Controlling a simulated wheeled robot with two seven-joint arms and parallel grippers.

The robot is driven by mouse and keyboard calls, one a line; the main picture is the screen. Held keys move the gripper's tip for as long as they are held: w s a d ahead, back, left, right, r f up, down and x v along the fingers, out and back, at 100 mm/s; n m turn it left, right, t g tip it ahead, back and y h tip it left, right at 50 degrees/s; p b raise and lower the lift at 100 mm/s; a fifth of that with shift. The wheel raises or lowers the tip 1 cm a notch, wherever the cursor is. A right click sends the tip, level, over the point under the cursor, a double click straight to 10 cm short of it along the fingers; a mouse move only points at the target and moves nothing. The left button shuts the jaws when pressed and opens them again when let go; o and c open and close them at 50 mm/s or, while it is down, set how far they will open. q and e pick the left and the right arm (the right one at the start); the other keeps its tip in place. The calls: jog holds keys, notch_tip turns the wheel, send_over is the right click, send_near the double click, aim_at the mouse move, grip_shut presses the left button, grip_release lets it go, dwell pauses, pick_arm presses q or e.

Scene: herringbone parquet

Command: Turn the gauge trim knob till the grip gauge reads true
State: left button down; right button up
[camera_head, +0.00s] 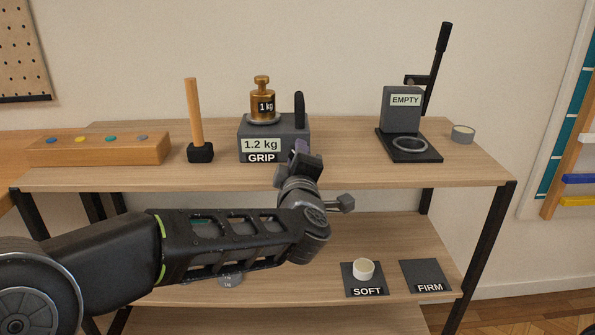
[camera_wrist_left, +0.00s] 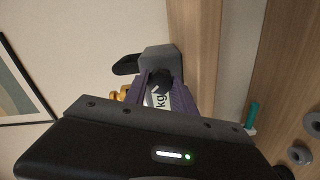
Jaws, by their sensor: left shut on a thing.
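The grip gauge (camera_head: 274,133) is a dark grey box on the upper shelf, and its display reads 1.2 kg. A brass weight marked 1 kg (camera_head: 263,104) stands on its round pan. A black upright handle (camera_head: 299,110) rises at its right. My left gripper (camera_head: 302,152) is at the gauge's front right side. In the left wrist view, its purple fingers (camera_wrist_left: 158,90) are shut on a dark round knob (camera_wrist_left: 160,78) against the grey gauge body (camera_wrist_left: 162,58). The knob is hidden in the head view. My right gripper is not in view.
A mallet (camera_head: 195,125) and a wooden block with coloured dots (camera_head: 98,149) stand left of the gauge. A press marked EMPTY (camera_head: 402,112) and a small grey ring (camera_head: 463,133) stand right. Below, a white cylinder (camera_head: 363,268) sits on the SOFT pad; the FIRM pad (camera_head: 425,272) is bare.

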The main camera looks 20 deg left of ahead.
pick_arm(q)
jog(key=n+b, duration=0.6)
jog(key=shift+f+n, duration=0.3)
jog(key=shift+n+b, duration=0.95)
jog(key=shift+n, duration=0.15)
jog(key=shift+r+n+b, duration=0.2)
jog(key=shift+n+b, duration=0.25)
jog(key=shift+n, duration=0.25)
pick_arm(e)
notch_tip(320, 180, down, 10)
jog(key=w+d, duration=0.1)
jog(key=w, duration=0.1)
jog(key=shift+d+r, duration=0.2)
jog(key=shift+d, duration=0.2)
pick_arm(q)
jog(key=c, duration=1)
grip_release()
jog(key=shift+c, duration=0.2)
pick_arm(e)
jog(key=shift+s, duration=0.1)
pick_arm(q)
jog(key=shift+f, duration=0.1)
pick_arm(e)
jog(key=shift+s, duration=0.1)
